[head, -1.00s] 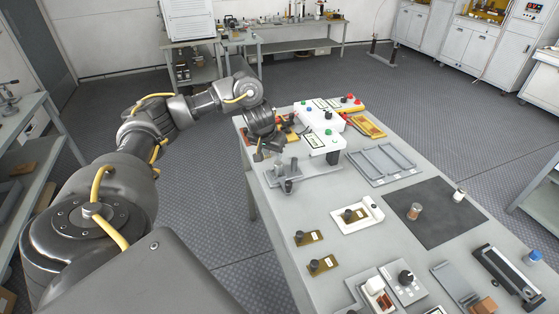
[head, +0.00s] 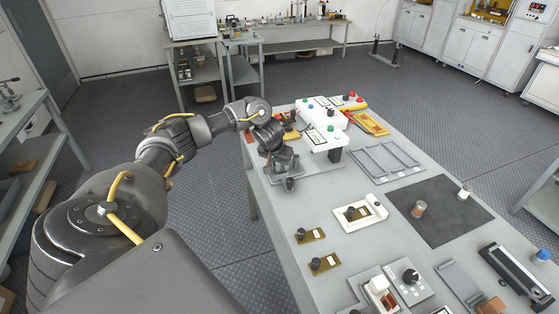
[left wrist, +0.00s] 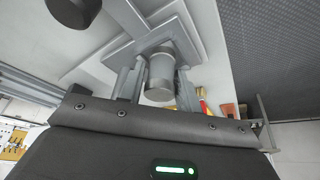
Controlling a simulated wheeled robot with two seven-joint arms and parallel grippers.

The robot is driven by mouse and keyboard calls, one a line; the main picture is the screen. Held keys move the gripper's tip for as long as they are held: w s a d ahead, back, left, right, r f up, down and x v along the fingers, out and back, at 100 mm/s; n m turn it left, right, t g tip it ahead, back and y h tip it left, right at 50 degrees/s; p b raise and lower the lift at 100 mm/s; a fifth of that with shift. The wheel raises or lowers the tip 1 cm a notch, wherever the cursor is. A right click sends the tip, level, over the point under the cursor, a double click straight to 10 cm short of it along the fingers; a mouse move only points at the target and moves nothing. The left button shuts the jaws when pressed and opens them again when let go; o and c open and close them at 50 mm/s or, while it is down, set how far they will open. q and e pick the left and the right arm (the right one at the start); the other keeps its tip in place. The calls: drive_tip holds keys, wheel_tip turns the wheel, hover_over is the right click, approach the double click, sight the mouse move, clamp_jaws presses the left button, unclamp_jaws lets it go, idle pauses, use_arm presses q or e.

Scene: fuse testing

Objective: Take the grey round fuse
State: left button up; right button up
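The grey round fuse (left wrist: 160,76) is a short metal cylinder with a paler upper part. It stands at a grey fixture (head: 322,172) on the near left part of the table. My left gripper (head: 285,165) is down at this fixture. In the left wrist view, its two fingers (left wrist: 160,82) are on either side of the fuse, very near it. I cannot tell whether they touch it. In the head view the gripper hides the fuse. My right gripper is not in view.
A dark round knob (head: 290,184) is close beside the gripper. A white box with buttons (head: 322,138) stands just behind. A grey slotted tray (head: 388,160), a dark mat (head: 445,228) and brown plates (head: 322,263) lie further along the table.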

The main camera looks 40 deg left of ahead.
use_arm(q)
drive_tip(key=c, duration=0.7)
drive_tip(key=shift+o, duration=0.2)
drive_tip(key=shift+r, duration=0.15)
drive_tip(key=shift+r, duration=0.25)
wheel_tip(320, 180, up, 2)
drive_tip(key=shift+r+b, duration=0.1)
drive_tip(key=shift+b, duration=0.3)
drive_tip(key=s+d+r+p, duration=0.8)
drive_tip(key=s+r, duration=0.2)
drive_tip(key=s, duration=0.1)
drive_tip(key=shift+d, duration=0.35)
